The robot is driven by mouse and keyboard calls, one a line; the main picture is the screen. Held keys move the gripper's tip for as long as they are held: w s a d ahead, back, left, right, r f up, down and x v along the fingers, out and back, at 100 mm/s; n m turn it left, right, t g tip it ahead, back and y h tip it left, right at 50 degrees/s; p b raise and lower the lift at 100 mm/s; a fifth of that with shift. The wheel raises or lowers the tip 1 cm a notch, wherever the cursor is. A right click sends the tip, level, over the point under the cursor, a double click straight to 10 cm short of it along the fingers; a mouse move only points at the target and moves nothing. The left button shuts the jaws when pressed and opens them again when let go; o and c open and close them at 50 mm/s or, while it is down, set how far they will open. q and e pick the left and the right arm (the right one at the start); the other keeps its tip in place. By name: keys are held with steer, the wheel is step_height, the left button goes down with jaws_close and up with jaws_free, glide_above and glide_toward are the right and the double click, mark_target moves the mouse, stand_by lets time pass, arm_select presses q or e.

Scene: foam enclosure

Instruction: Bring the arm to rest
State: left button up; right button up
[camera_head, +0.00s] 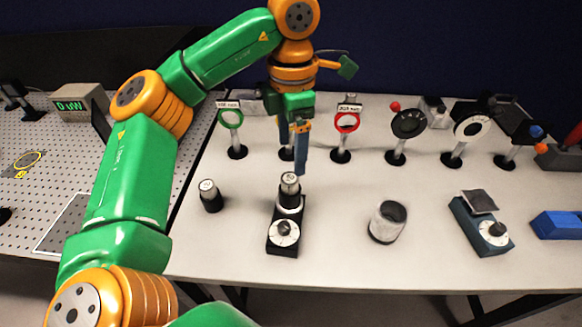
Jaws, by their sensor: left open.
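My left arm (135,185) comes in from the lower left, rises and bends over at the top, in green and orange. My left gripper (301,165) points down over the white table, its blue-grey fingers just above and slightly right of a black device with a dial. The gripper is open and nothing shows between its fingers. Whether the fingertips touch the device behind or below cannot be told. The gripper partly hides a post mount behind it. My right gripper does not show.
The black dial device (284,232) stands below the gripper. A black cylinder (211,197) is left of it and a grey-white jar (387,222) right. Ring and disc mounts, including a red ring (346,122), line the back. A blue device (481,224) stands right. Bare table lies between.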

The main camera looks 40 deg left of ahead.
arm_select(q)
step_height(320, 180, up, 4)
steer(key=shift+f+p, duration=0.25)
steer(key=shift+p, duration=0.25)
